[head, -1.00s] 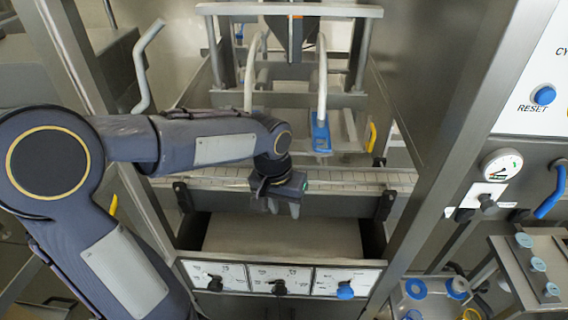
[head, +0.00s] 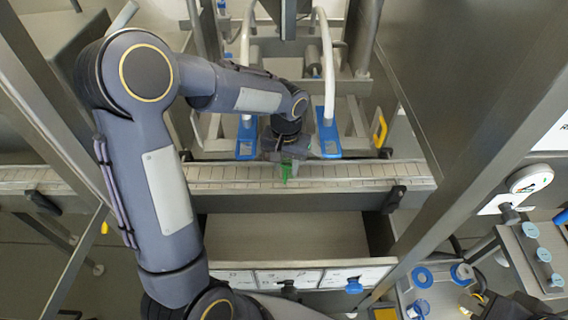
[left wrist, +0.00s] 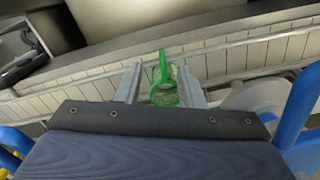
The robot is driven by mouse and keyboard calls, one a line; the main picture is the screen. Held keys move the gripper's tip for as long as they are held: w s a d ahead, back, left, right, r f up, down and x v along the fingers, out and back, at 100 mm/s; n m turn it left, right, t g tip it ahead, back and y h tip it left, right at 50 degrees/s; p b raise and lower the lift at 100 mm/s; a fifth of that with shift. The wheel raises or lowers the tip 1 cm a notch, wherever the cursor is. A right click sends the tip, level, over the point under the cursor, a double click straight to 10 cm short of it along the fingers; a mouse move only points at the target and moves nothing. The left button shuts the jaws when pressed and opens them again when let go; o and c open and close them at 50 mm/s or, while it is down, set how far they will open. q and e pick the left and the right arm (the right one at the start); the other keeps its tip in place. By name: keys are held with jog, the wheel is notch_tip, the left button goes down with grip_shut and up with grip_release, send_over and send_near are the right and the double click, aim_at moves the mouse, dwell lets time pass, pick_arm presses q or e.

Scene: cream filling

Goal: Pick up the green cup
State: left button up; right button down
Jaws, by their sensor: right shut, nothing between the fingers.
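The green cup (head: 286,170) is small and stands on the slatted conveyor, partly hidden by my left gripper (head: 284,158) in the head view. In the left wrist view, the cup (left wrist: 163,92) shows a green ring and an upright green handle-like strip, between the two fingers of my left gripper (left wrist: 160,84). The fingers are apart, one on each side of the cup, with a narrow gap visible on the left side. My right gripper (head: 469,300) is partly visible at the bottom right of the head view, shut and empty, away from the cup.
The conveyor (head: 225,174) runs across the view. Blue-footed white nozzles (head: 329,139) stand behind it on both sides of my left gripper. A side table (head: 525,262) with pale blue caps is at right.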

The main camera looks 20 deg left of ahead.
aim_at(284, 183)
pick_arm(q)
notch_tip(284, 183, down, 4)
jog(key=shift+s+d+r+b, duration=0.1)
jog(key=shift+r+b, duration=0.05)
jog(key=shift+b, duration=0.75)
jog(key=shift+f, duration=0.45)
jog(key=f+b, duration=0.2)
jog(key=f, duration=0.1)
jog(key=f+b, duration=0.1)
jog(key=f, duration=0.1)
jog(key=shift+a+f+b, duration=0.1)
jog(key=shift+a+b, duration=0.2)
jog(key=shift+b, duration=0.1)
grip_shut()
